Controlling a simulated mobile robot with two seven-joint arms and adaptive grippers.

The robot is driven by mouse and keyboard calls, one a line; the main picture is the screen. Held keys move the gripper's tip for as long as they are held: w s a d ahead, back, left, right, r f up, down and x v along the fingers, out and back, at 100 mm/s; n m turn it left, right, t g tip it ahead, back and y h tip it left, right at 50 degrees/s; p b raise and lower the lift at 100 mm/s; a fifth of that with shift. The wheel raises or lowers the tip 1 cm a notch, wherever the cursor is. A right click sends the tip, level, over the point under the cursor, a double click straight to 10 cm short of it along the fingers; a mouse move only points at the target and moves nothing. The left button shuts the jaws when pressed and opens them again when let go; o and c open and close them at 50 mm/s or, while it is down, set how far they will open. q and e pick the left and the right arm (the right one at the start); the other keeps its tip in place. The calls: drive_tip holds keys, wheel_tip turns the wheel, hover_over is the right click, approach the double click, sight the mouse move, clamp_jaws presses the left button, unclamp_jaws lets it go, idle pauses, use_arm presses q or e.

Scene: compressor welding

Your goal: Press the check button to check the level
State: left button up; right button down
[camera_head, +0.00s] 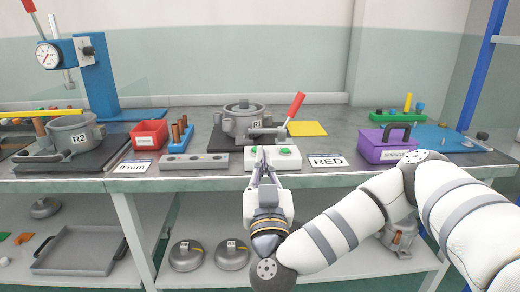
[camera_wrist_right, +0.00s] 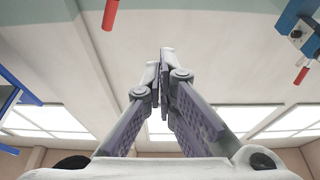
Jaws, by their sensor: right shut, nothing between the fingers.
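A white button box (camera_head: 288,160) with two green buttons stands at the front edge of the workbench, in the middle of the head view. The right green button (camera_head: 285,151) is clear to see. The left green button (camera_head: 254,150) is partly covered by my right gripper. My right gripper (camera_head: 262,153) is shut and empty, its fingertips at the left part of the box. I cannot tell whether they touch the button. The shut fingers also show in the right wrist view (camera_wrist_right: 166,60), where the box is not seen. My left gripper is not in view.
Behind the box stands the grey R1 pot (camera_head: 243,118) with a red-handled lever (camera_head: 296,104). A grey block with holes (camera_head: 194,162) lies to the left, a RED label (camera_head: 328,161) and purple toolbox (camera_head: 389,146) to the right. A blue press (camera_head: 96,80) stands at far left.

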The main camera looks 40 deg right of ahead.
drive_tip(key=x, duration=1)
wheel_tip(320, 180, down, 3)
drive_tip(key=shift+f+b, duration=0.1)
drive_tip(key=shift+b, duration=0.25)
drive_tip(key=shift+f, duration=0.4)
drive_tip(key=shift+a, duration=0.1)
